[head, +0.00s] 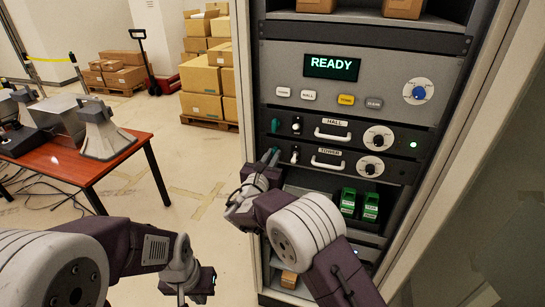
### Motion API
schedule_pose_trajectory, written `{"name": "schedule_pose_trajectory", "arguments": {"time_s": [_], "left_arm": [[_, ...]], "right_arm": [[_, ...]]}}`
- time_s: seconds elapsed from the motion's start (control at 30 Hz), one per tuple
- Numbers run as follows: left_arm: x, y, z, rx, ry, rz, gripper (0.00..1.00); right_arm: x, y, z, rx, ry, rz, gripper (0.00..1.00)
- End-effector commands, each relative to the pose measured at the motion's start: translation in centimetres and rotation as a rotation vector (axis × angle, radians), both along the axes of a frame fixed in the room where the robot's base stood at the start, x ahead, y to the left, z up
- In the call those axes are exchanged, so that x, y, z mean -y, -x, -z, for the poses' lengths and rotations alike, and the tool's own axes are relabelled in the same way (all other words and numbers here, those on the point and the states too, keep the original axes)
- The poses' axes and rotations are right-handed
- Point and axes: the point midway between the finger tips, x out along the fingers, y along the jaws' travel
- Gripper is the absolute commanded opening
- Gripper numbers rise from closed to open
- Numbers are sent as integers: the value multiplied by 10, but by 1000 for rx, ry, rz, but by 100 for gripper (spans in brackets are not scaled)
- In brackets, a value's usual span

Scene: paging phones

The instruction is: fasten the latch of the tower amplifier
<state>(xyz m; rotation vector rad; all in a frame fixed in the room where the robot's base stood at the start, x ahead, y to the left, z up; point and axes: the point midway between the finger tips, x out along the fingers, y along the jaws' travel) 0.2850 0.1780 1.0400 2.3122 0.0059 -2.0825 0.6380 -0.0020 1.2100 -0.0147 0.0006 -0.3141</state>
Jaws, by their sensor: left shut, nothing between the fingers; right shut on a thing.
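The tower amplifier (335,164) is the lower of two dark rack units, labelled TOWER, with a white handle and a dial. Its green latch (275,153) is at the left end of its front, partly hidden by my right gripper. My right gripper (266,166) reaches up to that latch and is shut on it; the fingertips are small and partly hidden. My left gripper (203,284) is shut and empty, low in front of the rack's left side.
The HALL amplifier (340,133) sits directly above, with its own green latch (276,125) and a lit green lamp. A READY panel (333,67) is higher up. Green modules (359,204) stand on the shelf below. A red-topped table (75,165) with horns is at left.

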Motion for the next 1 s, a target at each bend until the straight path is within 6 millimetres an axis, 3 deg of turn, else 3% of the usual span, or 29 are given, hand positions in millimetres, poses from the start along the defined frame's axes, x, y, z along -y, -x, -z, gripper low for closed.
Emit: {"name": "schedule_pose_trajectory", "arguments": {"time_s": [0.2, 0.23, 0.3, 0.67, 1.0], "left_arm": [[0, 0, 0, 0, 0, 0, 0], [0, 0, 0, 0, 0, 0, 0], [0, 0, 0, 0, 0, 0, 0], [0, 0, 4, 0, 0, 0, 0], [0, 0, 23, 0, 0, 0, 0]], "right_arm": [[0, 0, 1, -3, 2, 0, 0], [0, 0, 1, -3, 2, 0, 21], [0, 0, 1, -3, 2, 0, 35], [-3, 7, 2, -1, 0, -2, 35], [-25, 73, 3, -1, 0, -3, 35]]}}
